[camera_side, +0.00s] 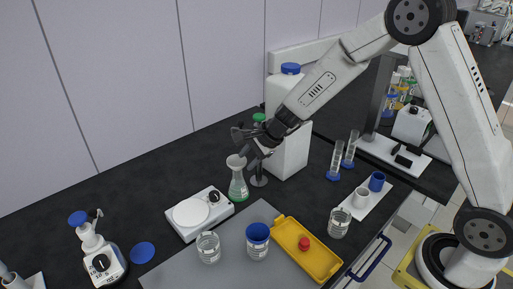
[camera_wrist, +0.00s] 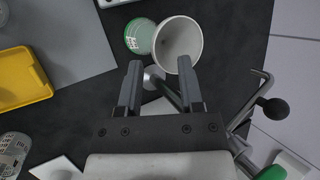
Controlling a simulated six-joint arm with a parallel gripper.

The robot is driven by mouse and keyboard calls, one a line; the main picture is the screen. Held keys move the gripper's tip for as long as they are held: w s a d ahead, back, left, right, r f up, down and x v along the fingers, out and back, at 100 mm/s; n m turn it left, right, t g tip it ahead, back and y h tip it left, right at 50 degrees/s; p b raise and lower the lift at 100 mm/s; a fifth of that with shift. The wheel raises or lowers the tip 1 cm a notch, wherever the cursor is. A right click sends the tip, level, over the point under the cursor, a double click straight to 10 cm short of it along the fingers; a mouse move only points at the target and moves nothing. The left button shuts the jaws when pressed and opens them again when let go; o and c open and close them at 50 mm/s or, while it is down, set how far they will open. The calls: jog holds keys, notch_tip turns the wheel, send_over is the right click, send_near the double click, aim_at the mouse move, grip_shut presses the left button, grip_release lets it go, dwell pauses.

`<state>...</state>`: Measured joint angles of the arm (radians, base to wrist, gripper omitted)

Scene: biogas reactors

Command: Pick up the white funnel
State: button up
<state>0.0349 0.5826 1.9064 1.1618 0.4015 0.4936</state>
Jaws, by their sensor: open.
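The white funnel (camera_side: 236,161) sits mouth-up in the neck of a conical flask (camera_side: 238,187) with green liquid on the dark bench. In the wrist view, the funnel's round open mouth (camera_wrist: 178,42) is just beyond my fingertips, toward the right one, and the flask's green base (camera_wrist: 140,36) shows to its left. My gripper (camera_side: 247,142) is open and empty, above and close to the funnel in the side view. In the wrist view, its two fingers (camera_wrist: 160,68) are apart with nothing between them. I cannot tell whether a finger touches the funnel.
A metal stand (camera_side: 259,180) is close to the flask's right. A large white container with a blue cap (camera_side: 290,150) is behind it. A white hotplate (camera_side: 196,213) is front-left. Glass beakers (camera_side: 208,247) and a yellow tray (camera_side: 307,262) are nearer the front.

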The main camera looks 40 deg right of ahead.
aim_at(237, 170)
jog(key=shift+x, duration=1.35)
grip_shut()
